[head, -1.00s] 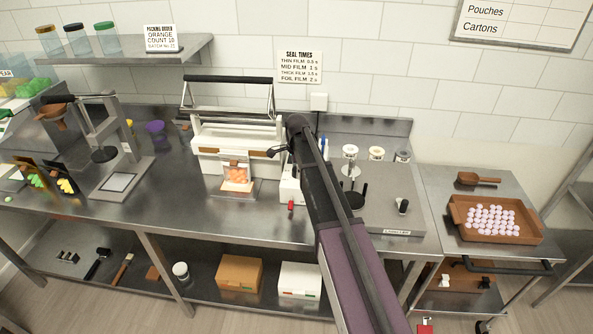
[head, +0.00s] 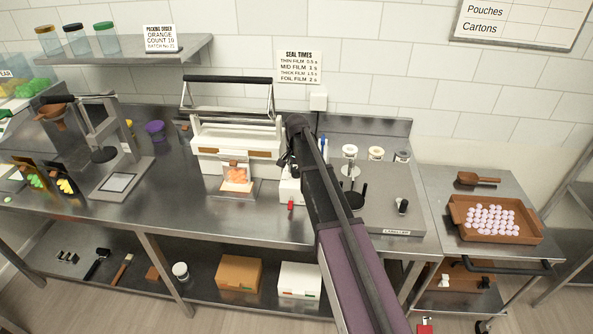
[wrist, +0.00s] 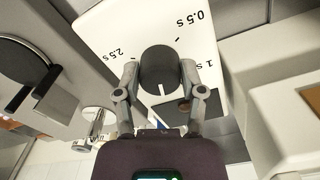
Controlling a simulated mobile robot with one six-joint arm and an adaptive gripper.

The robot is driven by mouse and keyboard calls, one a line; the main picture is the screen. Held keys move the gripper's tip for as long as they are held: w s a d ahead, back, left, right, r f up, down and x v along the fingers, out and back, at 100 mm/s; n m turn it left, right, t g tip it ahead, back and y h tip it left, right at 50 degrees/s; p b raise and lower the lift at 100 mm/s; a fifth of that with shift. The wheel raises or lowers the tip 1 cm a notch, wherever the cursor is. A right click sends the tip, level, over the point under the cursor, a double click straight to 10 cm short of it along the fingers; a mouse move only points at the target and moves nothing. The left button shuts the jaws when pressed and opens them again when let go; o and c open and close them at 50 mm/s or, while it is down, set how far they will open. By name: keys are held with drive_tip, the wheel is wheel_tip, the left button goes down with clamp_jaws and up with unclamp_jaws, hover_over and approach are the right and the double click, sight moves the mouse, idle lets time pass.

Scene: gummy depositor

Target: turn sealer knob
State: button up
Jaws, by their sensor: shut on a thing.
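The dark round sealer knob (wrist: 158,66) sits on a white dial face (wrist: 118,28) in the wrist view. Marks 0.5 s, 1 s and 2.5 s show around it; the lower dial is partly covered. My gripper (wrist: 159,78) has one finger on each side of the knob and is shut on it. In the head view my gripper (head: 286,160) is at the right end of the white sealer (head: 205,142), and my arm hides the knob.
An orange-filled pouch (head: 236,175) lies at the sealer's front. A white box with a red part (head: 290,190) stands right of it, partly behind my arm. The labeller plate (head: 385,190) is further right. The counter front (head: 180,215) is clear. A seal times sign (head: 299,67) hangs behind.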

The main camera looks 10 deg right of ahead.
drive_tip(key=n, duration=0.7)
drive_tip(key=shift+s, duration=0.15)
drive_tip(key=n, duration=0.6)
drive_tip(key=shift+n, duration=0.4)
drive_tip(key=n, duration=1.3)
drive_tip(key=o, duration=1.2)
drive_tip(key=shift+c, duration=0.2)
drive_tip(key=shift+m, duration=0.4)
